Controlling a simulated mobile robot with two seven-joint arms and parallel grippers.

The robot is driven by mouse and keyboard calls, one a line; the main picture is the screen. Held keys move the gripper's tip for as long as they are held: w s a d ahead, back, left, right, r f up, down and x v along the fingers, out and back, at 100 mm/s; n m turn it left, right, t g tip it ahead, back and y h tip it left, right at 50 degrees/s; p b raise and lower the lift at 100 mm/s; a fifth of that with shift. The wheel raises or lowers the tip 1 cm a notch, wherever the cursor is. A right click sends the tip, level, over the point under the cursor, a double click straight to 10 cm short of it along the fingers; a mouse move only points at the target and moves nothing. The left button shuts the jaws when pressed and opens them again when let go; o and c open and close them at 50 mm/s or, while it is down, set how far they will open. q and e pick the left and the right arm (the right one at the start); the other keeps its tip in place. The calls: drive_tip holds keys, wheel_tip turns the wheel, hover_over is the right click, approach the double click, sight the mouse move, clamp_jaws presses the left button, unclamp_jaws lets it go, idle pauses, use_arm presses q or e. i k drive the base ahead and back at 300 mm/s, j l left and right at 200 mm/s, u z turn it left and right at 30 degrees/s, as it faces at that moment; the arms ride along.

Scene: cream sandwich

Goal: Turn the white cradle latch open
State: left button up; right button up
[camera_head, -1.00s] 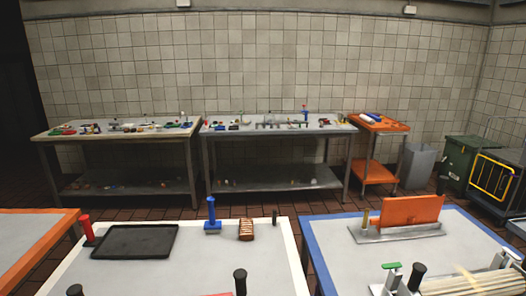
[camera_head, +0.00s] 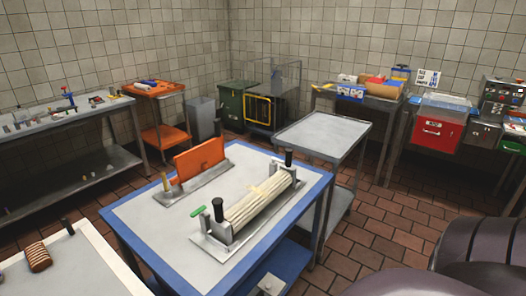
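A cradle with a metal base plate (camera_head: 213,251) stands on the blue-edged table (camera_head: 150,262). It holds a long cream ribbed roll (camera_head: 258,205) between end posts, with a black knob (camera_head: 218,210) at the near end and another (camera_head: 288,158) at the far end. A small green lever (camera_head: 201,211) sits on a short post at the near left end of the cradle. I cannot tell a separate white latch at this size, nor whether any latch is open. Neither of my grippers is in view.
An orange upright plate (camera_head: 199,158) on a metal base stands behind the cradle. A grey-topped table (camera_head: 325,135) stands just beyond the blue-edged table. A white-edged table (camera_head: 105,258) is at lower left. Brick floor (camera_head: 375,235) is open to the right.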

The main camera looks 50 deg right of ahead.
sight(274, 159)
drive_tip(key=z, duration=1.65)
drive_tip(key=u, duration=0.8)
drive_tip(key=i+l+u, duration=0.1)
drive_tip(key=l+u, duration=1.2)
drive_tip(key=l, duration=0.3)
drive_tip(key=l+u, duration=0.1)
drive_tip(key=l, duration=0.35)
drive_tip(key=k+l, duration=0.1)
drive_tip(key=l, duration=0.35)
drive_tip(key=u, duration=0.05)
